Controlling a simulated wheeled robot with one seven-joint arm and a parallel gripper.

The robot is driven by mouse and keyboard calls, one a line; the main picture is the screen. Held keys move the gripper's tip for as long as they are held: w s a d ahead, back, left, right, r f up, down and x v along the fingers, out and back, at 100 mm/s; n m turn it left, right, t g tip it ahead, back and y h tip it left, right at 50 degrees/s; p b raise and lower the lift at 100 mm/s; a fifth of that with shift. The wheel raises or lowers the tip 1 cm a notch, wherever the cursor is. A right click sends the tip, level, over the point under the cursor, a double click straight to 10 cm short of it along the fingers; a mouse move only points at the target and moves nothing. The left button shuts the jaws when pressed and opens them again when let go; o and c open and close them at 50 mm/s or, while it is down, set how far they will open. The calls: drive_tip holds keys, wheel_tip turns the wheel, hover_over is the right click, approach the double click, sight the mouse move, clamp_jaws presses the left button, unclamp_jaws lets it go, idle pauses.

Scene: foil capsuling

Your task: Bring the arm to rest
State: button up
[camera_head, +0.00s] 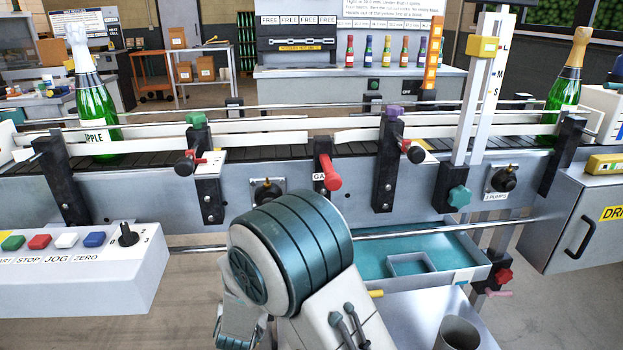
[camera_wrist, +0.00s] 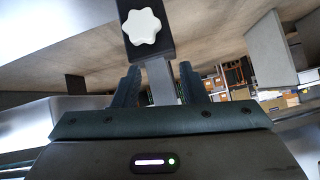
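My arm shows at the bottom middle of the head view, a teal and white elbow held in front of the conveyor. My gripper is not clearly visible there. In the wrist view my gripper (camera_wrist: 160,82) has its two dark fingers apart, with nothing held between them. A dark block with a white star knob (camera_wrist: 142,27) and a grey bar below it appear beyond the fingers. I cannot tell how far away they are.
The conveyor (camera_head: 270,192) with coloured knobs crosses the view. Foil-topped green bottles stand at its left (camera_head: 95,105) and right (camera_head: 562,90). A button box (camera_head: 70,270) is front left, a grey cabinet (camera_head: 580,225) right, a teal tray (camera_head: 455,250) and grey cup (camera_head: 458,333) front right.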

drive_tip(key=s+d+r+g+y+p, duration=0.1)
drive_tip(key=d+r+p, duration=0.25)
drive_tip(key=r, duration=0.45)
drive_tip(key=s+d+r+n+g+p, duration=0.1)
drive_tip(key=s+d+r+p, duration=0.15)
drive_tip(key=d+r, duration=0.4)
drive_tip(key=d+r+g+y+p, duration=0.1)
drive_tip(key=d+r+p, duration=0.25)
drive_tip(key=r, duration=0.65)
drive_tip(key=s+d+r+g+h+p, duration=0.3)
drive_tip(key=s+d+r+p, duration=0.7)
drive_tip(key=s+d+r, duration=0.5)
drive_tip(key=s+d+g, duration=0.1)
drive_tip(key=s+d, duration=0.2)
drive_tip(key=shift+s+r+m+h, duration=0.15)
drive_tip(key=shift+s+m+h, duration=0.15)
drive_tip(key=shift+h, duration=0.1)
